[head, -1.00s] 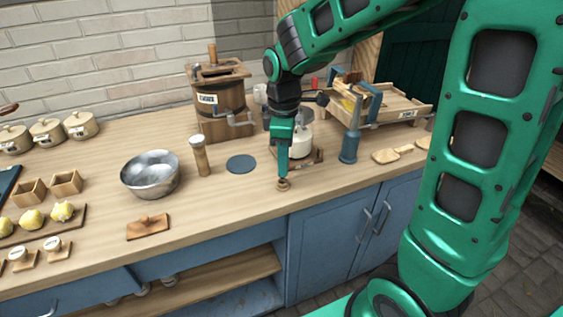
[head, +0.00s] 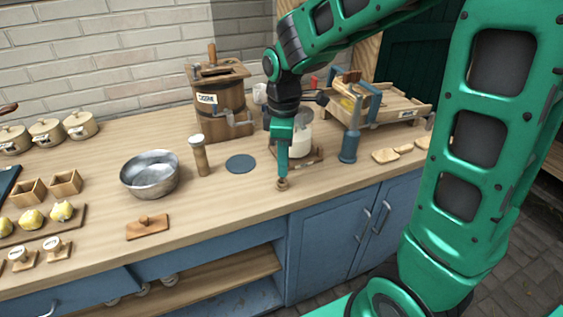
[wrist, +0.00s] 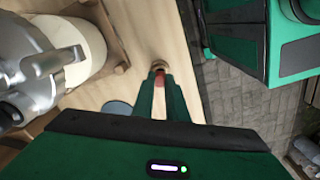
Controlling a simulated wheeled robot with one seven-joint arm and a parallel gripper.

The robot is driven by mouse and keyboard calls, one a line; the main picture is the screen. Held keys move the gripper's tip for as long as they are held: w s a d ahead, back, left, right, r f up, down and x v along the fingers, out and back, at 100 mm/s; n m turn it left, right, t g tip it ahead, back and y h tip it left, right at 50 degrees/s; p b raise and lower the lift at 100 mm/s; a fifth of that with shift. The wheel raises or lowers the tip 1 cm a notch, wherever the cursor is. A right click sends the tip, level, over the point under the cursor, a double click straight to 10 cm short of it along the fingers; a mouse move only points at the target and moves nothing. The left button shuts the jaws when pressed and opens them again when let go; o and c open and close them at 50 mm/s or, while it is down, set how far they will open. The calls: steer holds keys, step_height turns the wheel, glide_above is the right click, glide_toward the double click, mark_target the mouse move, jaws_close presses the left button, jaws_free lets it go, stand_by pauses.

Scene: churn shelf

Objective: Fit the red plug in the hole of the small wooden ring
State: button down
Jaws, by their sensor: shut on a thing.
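The small wooden ring (head: 282,184) stands on the worktop near its front edge. My gripper (head: 283,174) points down directly above it. In the wrist view, my gripper (wrist: 160,86) is shut on the red plug (wrist: 159,80), which shows between the fingertips. The wooden ring (wrist: 158,65) shows just beyond the plug, close to the fingertips. The plug's lower end is hidden, so I cannot tell whether it is in the hole or only over it.
A blue-grey disc (head: 241,164), a wooden pepper-mill-like piece (head: 200,156) and a metal bowl (head: 150,174) are to the left. A machine with a white jar (head: 300,140) stands close behind my gripper. A blue bottle-shaped tool (head: 349,146) is to the right.

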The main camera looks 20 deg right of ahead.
steer(key=shift+f, duration=1.2)
stand_by(0.4)
stand_by(0.4)
steer(key=c, duration=1.7)
jaws_free()
steer(key=c, duration=0.3)
steer(key=shift+r, duration=0.1)
steer(key=shift+c, duration=0.2)
steer(key=shift+r, duration=3.6)
steer(key=s+d+f+m, duration=0.1)
steer(key=s+d+m, duration=0.7)
steer(key=s, duration=0.3)
steer(key=s+d+f+m, duration=0.1)
steer(key=s+d+m, duration=0.8)
steer(key=s, duration=0.3)
steer(key=shift+m, duration=0.9)
